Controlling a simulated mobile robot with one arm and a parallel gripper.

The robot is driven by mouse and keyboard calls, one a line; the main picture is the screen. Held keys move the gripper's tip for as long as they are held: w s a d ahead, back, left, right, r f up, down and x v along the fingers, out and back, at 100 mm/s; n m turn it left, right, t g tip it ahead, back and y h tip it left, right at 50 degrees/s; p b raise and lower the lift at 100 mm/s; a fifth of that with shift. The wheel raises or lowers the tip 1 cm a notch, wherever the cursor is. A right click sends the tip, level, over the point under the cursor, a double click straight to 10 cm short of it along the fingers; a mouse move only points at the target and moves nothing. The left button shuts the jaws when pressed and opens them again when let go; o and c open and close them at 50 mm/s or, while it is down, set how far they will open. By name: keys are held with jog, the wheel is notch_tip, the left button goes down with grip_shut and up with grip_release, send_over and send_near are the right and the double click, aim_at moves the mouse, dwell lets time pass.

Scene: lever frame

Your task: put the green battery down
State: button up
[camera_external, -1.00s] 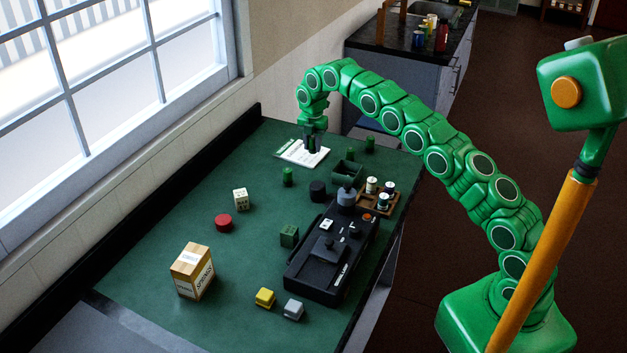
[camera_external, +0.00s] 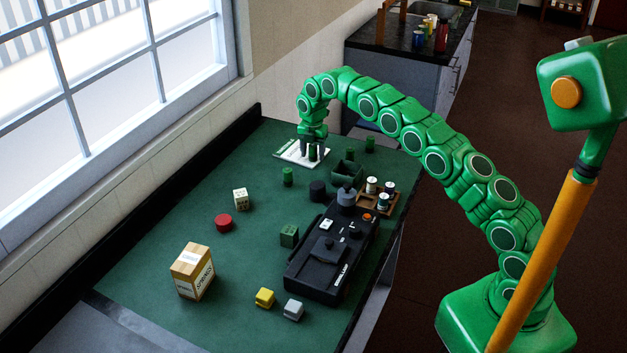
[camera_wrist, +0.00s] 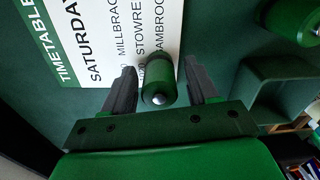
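The green battery (camera_external: 312,154) stands between the fingers of my gripper (camera_external: 313,147), at the timetable card (camera_external: 290,154). In the wrist view the battery (camera_wrist: 160,76) shows its silver end cap towards the camera, with the white timetable (camera_wrist: 110,40) behind it. The fingers of my gripper (camera_wrist: 162,92) are spread, with a narrow gap on each side of the battery. Whether its base rests fully on the card is hard to tell.
A green open box (camera_external: 347,172) is close on the right. A black lever unit (camera_external: 330,255) and a cardboard box (camera_external: 192,271) stand nearer.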

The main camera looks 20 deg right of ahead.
aim_at(313, 145)
dwell(0.3)
notch_tip(313, 145, up, 6)
jog(key=shift+r, duration=0.9)
jog(key=shift+d+r, duration=0.1)
jog(key=s+d+r+m+g, duration=0.1)
jog(key=s+d+r+m, duration=0.6)
jog(key=s+d, duration=0.4)
jog(key=s+d+r+m, duration=0.7)
jog(key=s+d+m, duration=0.1)
jog(key=s+d, duration=0.4)
jog(key=s+d+f+m, duration=0.2)
jog(key=s+d+m, duration=0.1)
jog(key=s, duration=0.8)
jog(key=s+d+f+m, duration=0.3)
jog(key=s+m, duration=0.3)
jog(key=s, duration=0.6)
jog(key=s+d+f+m, duration=0.2)
jog(key=s+d+m, duration=0.1)
jog(key=s, duration=0.9)
jog(key=shift+d+f+m+g, duration=0.2)
jog(key=shift+m+g, duration=0.2)
jog(key=shift+m, duration=0.3)
